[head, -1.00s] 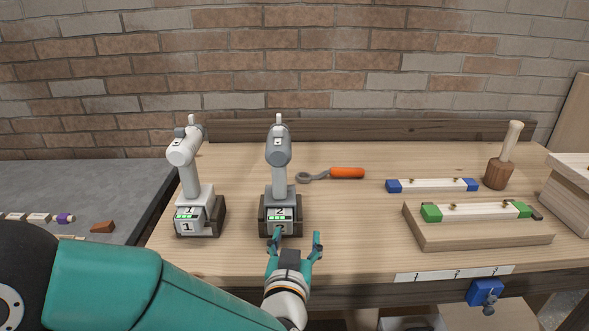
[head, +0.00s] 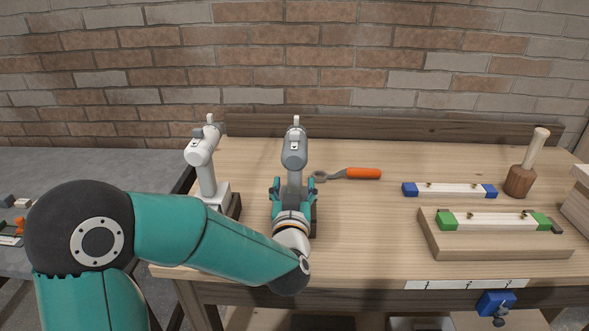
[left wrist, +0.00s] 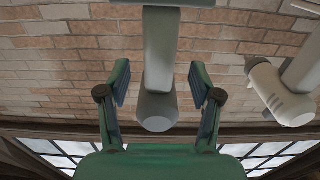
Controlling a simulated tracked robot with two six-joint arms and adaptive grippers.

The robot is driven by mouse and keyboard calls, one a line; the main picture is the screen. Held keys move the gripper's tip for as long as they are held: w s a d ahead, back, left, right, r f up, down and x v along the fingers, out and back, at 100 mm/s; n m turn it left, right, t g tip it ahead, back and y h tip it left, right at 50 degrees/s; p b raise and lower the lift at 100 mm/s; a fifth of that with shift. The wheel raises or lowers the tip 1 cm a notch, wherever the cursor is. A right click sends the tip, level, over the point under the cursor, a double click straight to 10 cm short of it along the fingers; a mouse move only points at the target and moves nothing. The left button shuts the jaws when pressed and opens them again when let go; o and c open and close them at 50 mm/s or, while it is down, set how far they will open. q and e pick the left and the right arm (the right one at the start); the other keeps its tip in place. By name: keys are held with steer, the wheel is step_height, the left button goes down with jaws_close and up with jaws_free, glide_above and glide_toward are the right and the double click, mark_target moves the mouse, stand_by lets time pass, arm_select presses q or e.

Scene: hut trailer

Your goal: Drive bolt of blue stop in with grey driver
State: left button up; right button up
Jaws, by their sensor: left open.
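My left gripper (head: 293,190) is open, one finger on each side of the driver's grey handle. In the left wrist view the grey handle (left wrist: 160,70) passes between the two open fingers (left wrist: 160,97), with gaps visible on both sides. The blue stop, a white bar with blue ends (head: 449,190), lies at the right of the bench with small brass-coloured bolts on top. My right gripper is out of view.
A white driver (head: 204,155) stands close left of the grey one. An orange-handled wrench (head: 362,173) lies to the right. A green-ended bar (head: 492,221) sits on a wooden block (head: 500,244); a mallet (head: 521,180) stands behind.

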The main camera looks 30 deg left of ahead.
arm_select(q)
steer(key=shift+w+a+r+p, duration=0.1)
steer(key=shift+w+a+p, duration=0.2)
steer(key=shift+w, duration=0.2)
steer(key=p+x, duration=0.1)
steer(key=x, duration=0.3)
steer(key=shift+w, duration=0.1)
steer(key=shift+c, duration=0.3)
jaws_close()
steer(key=shift+r, duration=0.15)
